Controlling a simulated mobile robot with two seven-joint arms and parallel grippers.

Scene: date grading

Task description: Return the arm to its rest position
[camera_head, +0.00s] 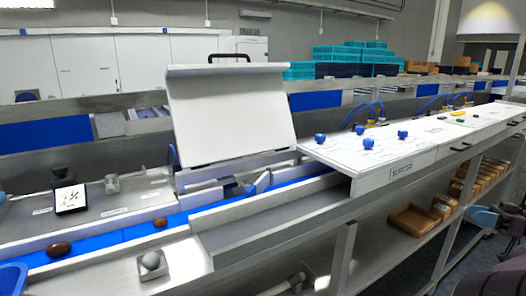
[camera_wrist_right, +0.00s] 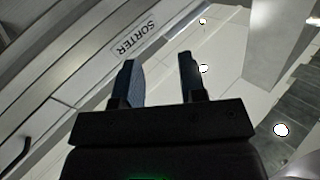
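My left gripper is not visible in either view.
The sorter bench (camera_head: 398,160) has several blue knobs on top. Below it are a shelf and a brown tray (camera_head: 413,219). Brown dates (camera_head: 59,249) lie on the blue conveyor belt (camera_head: 110,240). A white hinged lid (camera_head: 232,112) stands raised behind the belt.

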